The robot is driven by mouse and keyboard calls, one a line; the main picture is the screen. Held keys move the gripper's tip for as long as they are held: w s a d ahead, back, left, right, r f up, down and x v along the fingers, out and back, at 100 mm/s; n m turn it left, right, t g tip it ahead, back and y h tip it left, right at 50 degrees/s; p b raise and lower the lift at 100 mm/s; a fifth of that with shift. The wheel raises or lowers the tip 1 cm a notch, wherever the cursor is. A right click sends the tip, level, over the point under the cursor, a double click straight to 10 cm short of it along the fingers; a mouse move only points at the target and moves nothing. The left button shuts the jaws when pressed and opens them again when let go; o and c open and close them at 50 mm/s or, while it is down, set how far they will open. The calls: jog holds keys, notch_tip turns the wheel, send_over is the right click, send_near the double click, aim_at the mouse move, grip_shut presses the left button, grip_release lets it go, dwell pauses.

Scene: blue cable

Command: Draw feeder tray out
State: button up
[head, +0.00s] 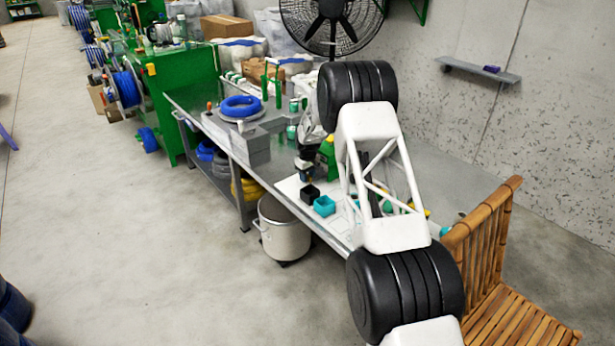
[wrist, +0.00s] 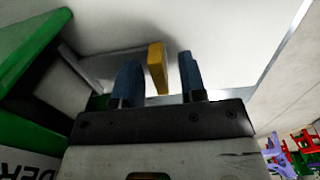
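In the wrist view, my gripper (wrist: 158,80) is open, with one blue-grey finger on each side of a yellow tab (wrist: 157,68). Gaps show between the tab and both fingers. The tab appears to belong to a grey tray-like part (wrist: 108,68) behind the fingers, though the join is partly hidden. A green housing (wrist: 30,75) with the letters "DER" stands at the left. In the head view, a small green and yellow unit (head: 328,152) stands on the bench beside my dark gripper end (head: 306,172). The tray cannot be made out there.
A black bin (head: 309,194) and a teal bin (head: 325,206) stand on the white bench mat near my gripper. A blue cable coil (head: 240,106) lies farther left. A bamboo chair (head: 500,290) stands at the right. Several coloured items (wrist: 295,150) show at the wrist view's lower right.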

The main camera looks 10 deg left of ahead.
aim_at(284, 194)
jog(key=shift+c, duration=0.3)
grip_shut()
jog(key=shift+s+a, duration=0.1)
jog(key=s+a, duration=0.8)
jog(key=shift+s+a, duration=0.35)
jog(key=shift+o, duration=0.3)
grip_release()
